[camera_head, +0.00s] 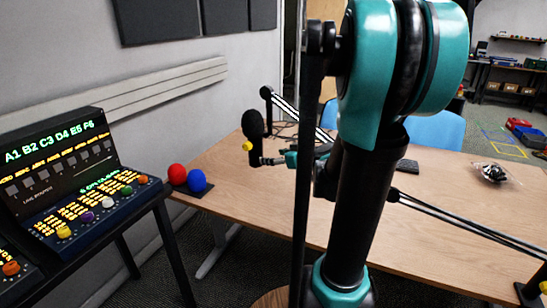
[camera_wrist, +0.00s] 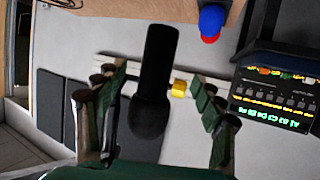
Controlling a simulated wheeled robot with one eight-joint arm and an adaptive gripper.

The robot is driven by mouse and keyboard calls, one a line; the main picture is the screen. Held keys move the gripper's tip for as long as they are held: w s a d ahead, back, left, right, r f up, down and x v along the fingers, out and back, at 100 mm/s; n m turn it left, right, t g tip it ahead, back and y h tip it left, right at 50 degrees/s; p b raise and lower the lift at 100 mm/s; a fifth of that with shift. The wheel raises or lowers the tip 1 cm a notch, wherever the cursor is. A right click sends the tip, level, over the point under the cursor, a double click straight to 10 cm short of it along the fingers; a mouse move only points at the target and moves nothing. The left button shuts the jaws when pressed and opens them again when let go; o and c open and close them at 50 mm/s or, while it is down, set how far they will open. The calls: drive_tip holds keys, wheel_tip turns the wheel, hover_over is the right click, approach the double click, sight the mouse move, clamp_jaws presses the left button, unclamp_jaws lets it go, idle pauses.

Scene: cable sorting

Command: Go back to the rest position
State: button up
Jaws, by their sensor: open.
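My gripper (camera_wrist: 160,84) is open in the wrist view, its two green-padded fingers spread left and right. A black rounded, microphone-like thing (camera_wrist: 155,75) shows between the fingers in that view; I cannot tell its distance from them. A small yellow piece (camera_wrist: 179,88) is beside it. In the head view, a black rounded head (camera_head: 252,124) and a yellow piece (camera_head: 247,146) show above the far left part of the table. My large teal and black arm stands in front and hides much of the table.
A wooden table (camera_head: 430,238) spans the middle, with a small tangled item (camera_head: 489,173) at right. Red (camera_head: 177,174) and blue (camera_head: 197,180) balls sit at its left corner. A lit control panel (camera_head: 82,190) stands at left by the wall. A blue chair (camera_head: 438,132) is behind.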

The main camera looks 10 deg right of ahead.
drive_tip(key=s+a+f+m+g+h, duration=0.2)
drive_tip(key=s+a+f+g, duration=0.25)
drive_tip(key=s+f, duration=0.6)
drive_tip(key=s+d+f+m+g+h, duration=0.1)
drive_tip(key=s+d+f+m+h, duration=0.1)
drive_tip(key=s, duration=0.4)
drive_tip(key=s+d+f+m+g+h, duration=0.1)
drive_tip(key=s+d+f+g+h, duration=0.1)
drive_tip(key=s, duration=0.4)
drive_tip(key=shift+s+d+f+m+h, duration=0.15)
drive_tip(key=shift+d+f+m+h, duration=0.25)
drive_tip(key=shift+d, duration=0.3)
drive_tip(key=shift+f, duration=0.1)
idle(0.7)
